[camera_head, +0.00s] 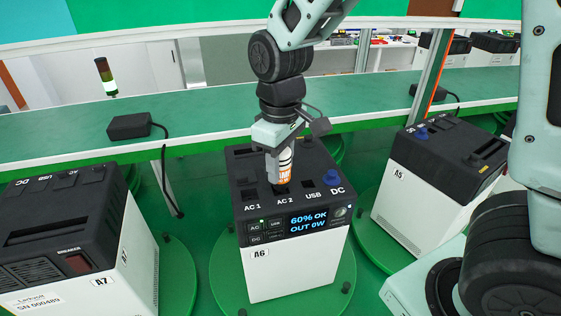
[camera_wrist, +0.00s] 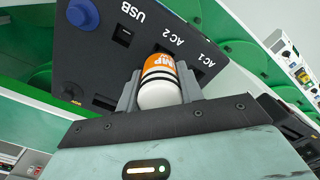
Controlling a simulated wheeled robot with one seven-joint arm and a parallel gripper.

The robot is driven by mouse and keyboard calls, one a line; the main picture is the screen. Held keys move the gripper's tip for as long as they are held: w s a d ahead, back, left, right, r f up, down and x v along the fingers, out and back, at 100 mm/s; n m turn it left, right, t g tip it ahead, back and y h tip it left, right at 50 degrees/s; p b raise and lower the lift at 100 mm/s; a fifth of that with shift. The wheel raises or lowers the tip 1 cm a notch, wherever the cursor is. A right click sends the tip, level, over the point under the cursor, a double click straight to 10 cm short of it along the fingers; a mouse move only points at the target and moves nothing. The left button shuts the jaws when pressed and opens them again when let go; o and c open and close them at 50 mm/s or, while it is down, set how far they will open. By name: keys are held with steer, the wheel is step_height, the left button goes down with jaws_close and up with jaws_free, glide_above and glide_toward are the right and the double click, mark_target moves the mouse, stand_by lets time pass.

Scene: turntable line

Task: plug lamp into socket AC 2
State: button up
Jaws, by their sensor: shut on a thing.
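The lamp plug is a white and orange cylinder (camera_head: 285,165) with part of a printed name showing; it also appears in the wrist view (camera_wrist: 160,85). My gripper (camera_head: 279,172) is shut on it, with one grey finger on each side. The plug is roughly upright over the AC 2 position on power unit A6 (camera_head: 292,265). Its lower end meets the AC 2 socket area and hides the opening. I cannot tell how far in it sits. The AC 1 socket (camera_head: 251,196) and USB socket (camera_head: 308,184) are empty on either side. The display (camera_head: 308,221) reads 60% OK, OUT 0W.
A blue DC knob (camera_head: 333,179) stands at the unit's right. Unit A7 (camera_head: 80,240) is at left and unit A5 (camera_head: 432,180) at right. Green turntable discs (camera_head: 225,285) lie below. A black adapter (camera_head: 130,126) with a hanging cable rests on the green belt (camera_head: 210,112) behind.

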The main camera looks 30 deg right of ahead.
steer(key=shift+f+b, duration=0.85)
steer(key=shift+f, duration=0.4)
steer(key=o, duration=1.2)
steer(key=shift+r, duration=0.1)
step_height(320, 180, up, 17)
steer(key=b, duration=0.4)
steer(key=shift+n+y, duration=0.3)
steer(key=shift+n, duration=0.2)
steer(key=s+a+f+b, duration=0.2)
steer(key=s+f, duration=0.4)
steer(key=f, duration=0.3)
steer(key=s+a+f+b, duration=0.2)
steer(key=s+f, duration=0.4)
steer(key=f, duration=0.3)
steer(key=s+a+f+b, duration=0.2)
steer(key=s+f+b, duration=0.2)
steer(key=f, duration=0.5)
steer(key=shift+s+a+f, duration=0.1)
steer(key=shift+s+a, duration=0.05)
steer(key=shift+s, duration=0.9)
